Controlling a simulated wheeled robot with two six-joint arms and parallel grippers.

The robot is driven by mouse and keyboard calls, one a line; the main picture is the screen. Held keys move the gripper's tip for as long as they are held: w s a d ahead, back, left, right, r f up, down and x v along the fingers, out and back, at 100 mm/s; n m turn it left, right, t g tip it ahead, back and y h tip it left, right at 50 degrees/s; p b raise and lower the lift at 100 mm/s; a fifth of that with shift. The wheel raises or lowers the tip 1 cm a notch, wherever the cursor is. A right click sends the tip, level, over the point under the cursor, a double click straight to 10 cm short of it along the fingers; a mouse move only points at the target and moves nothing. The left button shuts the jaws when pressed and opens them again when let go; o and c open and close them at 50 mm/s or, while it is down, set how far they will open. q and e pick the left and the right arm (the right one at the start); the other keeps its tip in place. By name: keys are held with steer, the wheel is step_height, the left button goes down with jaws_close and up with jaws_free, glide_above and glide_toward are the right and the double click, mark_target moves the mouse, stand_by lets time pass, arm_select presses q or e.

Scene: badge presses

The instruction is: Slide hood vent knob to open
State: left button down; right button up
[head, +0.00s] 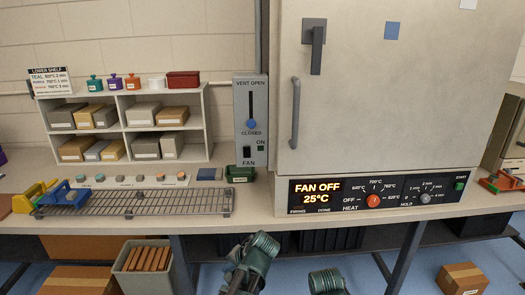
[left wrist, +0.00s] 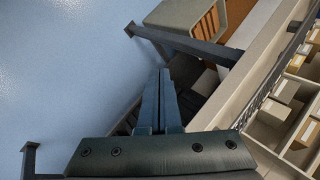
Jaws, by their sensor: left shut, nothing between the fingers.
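The hood vent knob (head: 252,124) is a round blue knob at the lower end of a dark vertical slot. It sits just above the word CLOSED on the grey vent panel (head: 242,110). VENT OPEN is printed at the slot's top. My left gripper (left wrist: 160,73) shows in the left wrist view with its two dark fingers together and nothing between them. It points down past the bench edge toward the floor, well away from the knob. In the head view, my left arm is low at the bottom middle. My right gripper is out of view.
A large kiln (head: 390,90) with a door handle stands right of the panel. A FAN switch (head: 247,152) is below the knob. A small green tray (head: 240,174), a wire rack (head: 150,203) and a shelf unit (head: 127,128) are nearby. Space before the panel is clear.

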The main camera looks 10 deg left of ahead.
mark_target(251, 123)
arm_select(q)
steer(key=w+r+m+t+y, duration=0.5)
steer(key=w+r+y, duration=0.2)
steer(key=w+r, duration=0.55)
steer(key=w+d+r+m+t+y, duration=0.1)
steer(key=w+d+r+m+t, duration=0.1)
steer(key=d+r+m+t, duration=0.2)
steer(key=w+d+r+m+t+y, duration=0.1)
steer(key=d+r+m+t, duration=0.3)
steer(key=d+r, duration=0.6)
steer(key=shift+w+r+m+t, duration=0.3)
steer(key=shift+w+r+t, duration=0.45)
steer(key=shift+r+t, duration=0.2)
steer(key=s+a+r+p+x, duration=0.1)
steer(key=s+p+x, duration=0.1)
steer(key=p+x, duration=0.5)
steer(key=shift+s+r+p+x, duration=0.25)
steer(key=shift+p+x, duration=0.15)
steer(key=shift+x, duration=2.65)
